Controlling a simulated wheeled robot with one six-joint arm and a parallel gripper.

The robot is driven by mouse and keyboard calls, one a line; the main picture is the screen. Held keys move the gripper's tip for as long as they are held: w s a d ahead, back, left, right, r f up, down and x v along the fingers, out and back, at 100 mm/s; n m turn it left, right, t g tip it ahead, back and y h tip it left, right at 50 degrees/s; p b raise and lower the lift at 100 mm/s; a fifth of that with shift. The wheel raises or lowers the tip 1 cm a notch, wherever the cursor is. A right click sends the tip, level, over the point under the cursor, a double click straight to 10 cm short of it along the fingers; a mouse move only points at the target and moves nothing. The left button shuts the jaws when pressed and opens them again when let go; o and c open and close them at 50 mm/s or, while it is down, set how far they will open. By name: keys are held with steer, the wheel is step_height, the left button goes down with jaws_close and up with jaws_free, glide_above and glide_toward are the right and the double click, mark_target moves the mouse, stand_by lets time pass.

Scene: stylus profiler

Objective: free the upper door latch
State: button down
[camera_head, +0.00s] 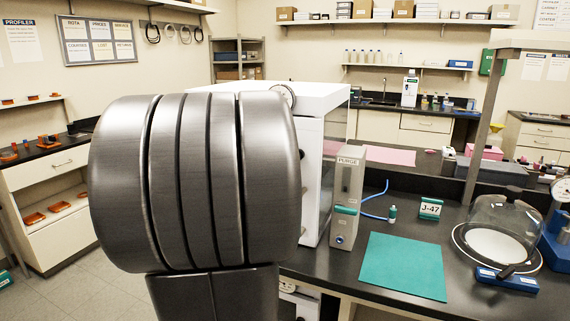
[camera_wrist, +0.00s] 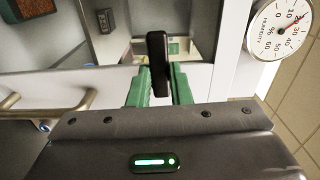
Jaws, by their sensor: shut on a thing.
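In the wrist view, the upper door latch is a black upright lever (camera_wrist: 157,62) on the white door frame (camera_wrist: 205,78) of the cabinet. My gripper (camera_wrist: 159,88) has green fingers, one on each side of the lever's lower part, and is shut on it.
A humidity dial (camera_wrist: 280,30) is close on the right in the wrist view; a metal bar handle (camera_wrist: 45,106) is at left. In the head view, a grey PURGE box (camera_head: 347,190) stands beside the cabinet, with a green mat (camera_head: 402,266) and glass dome (camera_head: 502,225) farther right.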

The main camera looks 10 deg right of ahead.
steer(key=shift+m, duration=0.3)
steer(key=c, duration=1.3)
jaws_free()
steer(key=shift+s, duration=0.1)
steer(key=v, duration=1.3)
steer(key=shift+s+a, duration=0.25)
steer(key=shift+s, duration=0.05)
